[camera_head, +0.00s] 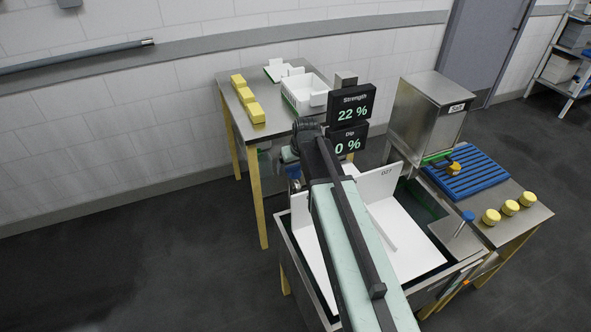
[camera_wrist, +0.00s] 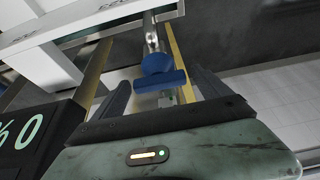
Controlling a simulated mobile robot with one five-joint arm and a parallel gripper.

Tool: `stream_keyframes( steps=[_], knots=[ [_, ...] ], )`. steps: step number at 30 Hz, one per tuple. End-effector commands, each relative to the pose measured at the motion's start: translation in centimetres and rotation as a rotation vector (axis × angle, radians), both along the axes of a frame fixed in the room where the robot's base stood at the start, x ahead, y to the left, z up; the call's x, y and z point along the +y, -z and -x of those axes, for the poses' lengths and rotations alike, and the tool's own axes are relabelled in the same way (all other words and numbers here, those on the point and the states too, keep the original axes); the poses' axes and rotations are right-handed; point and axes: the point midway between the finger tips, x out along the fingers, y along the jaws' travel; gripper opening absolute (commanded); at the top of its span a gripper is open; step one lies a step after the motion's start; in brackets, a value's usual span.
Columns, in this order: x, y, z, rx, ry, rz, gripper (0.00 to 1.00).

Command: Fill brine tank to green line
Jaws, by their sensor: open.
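The metal brine tank (camera_head: 281,243) stands at lower centre in the head view, partly covered by my arm. I cannot make out a green line inside. A blue T-shaped handle (camera_wrist: 160,77) on a metal stem shows in the wrist view. My gripper (camera_wrist: 158,88) is open, with its dark fingers on either side of the handle; contact is unclear. The display reads Strength 22 % (camera_head: 350,107) and Dip 0 % (camera_head: 347,143).
A steel table (camera_head: 282,118) with yellow blocks (camera_head: 248,100) and a white tray (camera_head: 311,84) stands behind. A metal salt hopper (camera_head: 418,117), blue slatted rack (camera_head: 469,175), yellow cheeses (camera_head: 510,207) and blue-topped rod (camera_head: 467,216) are at right. The floor at left is clear.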

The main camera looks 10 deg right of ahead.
Motion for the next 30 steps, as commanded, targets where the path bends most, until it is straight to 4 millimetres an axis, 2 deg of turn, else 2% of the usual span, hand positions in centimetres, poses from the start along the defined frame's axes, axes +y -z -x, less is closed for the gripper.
stream_keyframes(
  steps=[1,6,7,8,11,21,30],
  knots=[
    [-0.01,-0.06,0.01,0.0,0.0,0.0,0.84],
    [-0.02,-0.06,0.01,0.0,0.0,0.0,0.37],
    [-0.03,-0.06,0.02,0.0,0.0,0.0,0.29],
    [-0.03,-0.06,0.02,0.0,0.0,0.0,0.25],
    [-0.08,-0.05,-0.01,0.001,-0.016,0.0,0.25],
    [-0.09,-0.03,-0.02,0.002,-0.298,0.0,0.25],
    [-0.1,-0.03,0.04,0.001,-0.316,0.001,0.25]
  ],
)
